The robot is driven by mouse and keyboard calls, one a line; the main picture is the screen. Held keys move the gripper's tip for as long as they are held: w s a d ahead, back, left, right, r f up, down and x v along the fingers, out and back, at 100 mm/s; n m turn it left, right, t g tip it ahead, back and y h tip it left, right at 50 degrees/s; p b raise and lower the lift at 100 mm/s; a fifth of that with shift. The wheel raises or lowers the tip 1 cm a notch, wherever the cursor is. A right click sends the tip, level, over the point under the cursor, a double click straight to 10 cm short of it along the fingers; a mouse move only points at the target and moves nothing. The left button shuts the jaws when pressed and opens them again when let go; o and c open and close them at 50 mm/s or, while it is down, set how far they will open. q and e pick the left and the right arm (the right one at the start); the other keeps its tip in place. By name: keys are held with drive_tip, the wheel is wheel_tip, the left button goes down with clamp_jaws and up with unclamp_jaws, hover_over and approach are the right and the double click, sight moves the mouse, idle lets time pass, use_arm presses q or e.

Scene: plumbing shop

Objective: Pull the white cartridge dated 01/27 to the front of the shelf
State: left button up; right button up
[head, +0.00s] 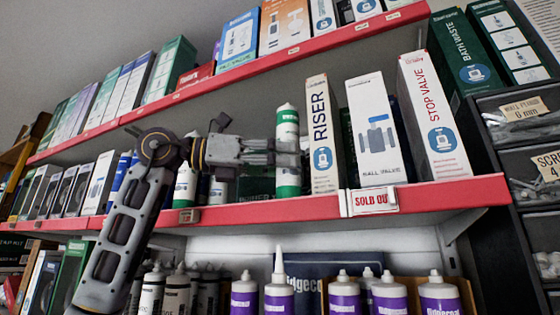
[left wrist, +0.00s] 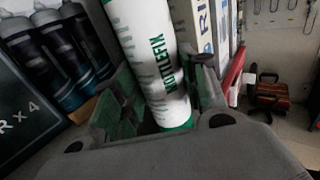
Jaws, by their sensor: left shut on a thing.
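A white cartridge with green bands (head: 287,130) stands near the front of the middle shelf, just left of the RISER box. My left gripper (head: 284,153) reaches in from the left and is shut on its body. In the left wrist view the same cartridge (left wrist: 152,50) is between the green-padded fingers (left wrist: 160,105), with green lettering reading like "NOTTLEFIX". It looks tilted there, but close to upright in the head view. No date is readable on it. Another white and green cartridge (head: 186,185) stands behind my gripper to the left, partly hidden. My right gripper is not in view.
The RISER box (head: 322,135), ball valve box (head: 376,130) and stop valve box (head: 432,115) stand close on the right. The red shelf edge (head: 250,212) runs below, with a SOLD OUT tag (head: 375,201).

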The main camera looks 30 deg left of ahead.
use_arm(q)
drive_tip(key=o, duration=1.5)
drive_tip(key=shift+c, duration=0.2)
drive_tip(key=shift+s, duration=0.1)
drive_tip(key=v, duration=1.2)
